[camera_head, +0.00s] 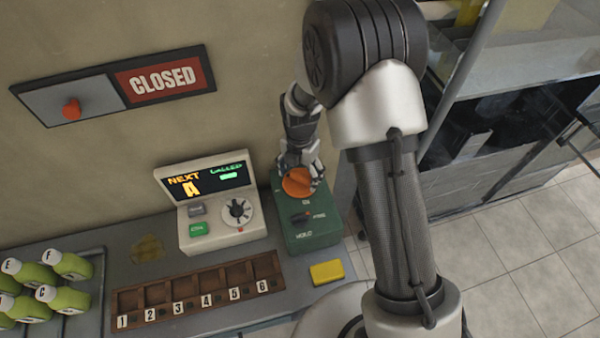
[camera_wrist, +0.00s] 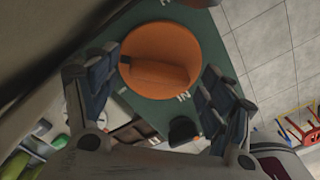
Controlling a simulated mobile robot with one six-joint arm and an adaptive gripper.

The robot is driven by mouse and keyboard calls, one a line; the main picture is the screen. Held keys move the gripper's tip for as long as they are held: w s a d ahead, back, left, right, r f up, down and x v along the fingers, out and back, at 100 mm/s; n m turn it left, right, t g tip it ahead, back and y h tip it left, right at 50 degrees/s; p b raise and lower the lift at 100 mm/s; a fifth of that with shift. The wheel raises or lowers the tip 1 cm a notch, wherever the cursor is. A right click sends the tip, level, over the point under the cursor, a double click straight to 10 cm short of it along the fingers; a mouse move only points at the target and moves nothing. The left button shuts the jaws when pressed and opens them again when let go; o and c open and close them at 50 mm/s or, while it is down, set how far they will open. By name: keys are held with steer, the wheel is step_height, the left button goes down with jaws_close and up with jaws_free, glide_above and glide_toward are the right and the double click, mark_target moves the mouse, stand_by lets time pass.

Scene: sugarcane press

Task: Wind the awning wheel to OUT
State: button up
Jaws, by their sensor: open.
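The orange awning wheel (camera_head: 298,182) sits on top of a green box (camera_head: 312,236) at the right end of the counter. In the wrist view the wheel (camera_wrist: 160,62) is a round orange disc with a raised bar across it, and the lettering "IN" shows on the green top beside it. My gripper (camera_head: 299,163) is over the wheel, pointing down. In the wrist view its two fingers (camera_wrist: 152,88) are spread apart on either side of the wheel's lower part. I cannot tell whether they touch it. An OUT mark is not readable. The box also carries a small dark knob (camera_head: 301,217).
A display box (camera_head: 215,215) with a dial stands left of the green box. A wooden rack (camera_head: 196,292) numbered 1 to 6, a yellow block (camera_head: 326,272) and green bottles (camera_head: 36,277) lie nearer. A CLOSED sign (camera_head: 163,81) hangs on the wall.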

mark_target(300, 175)
step_height(300, 175, up, 12)
stand_by(0.4)
steer(key=shift+f, duration=0.1)
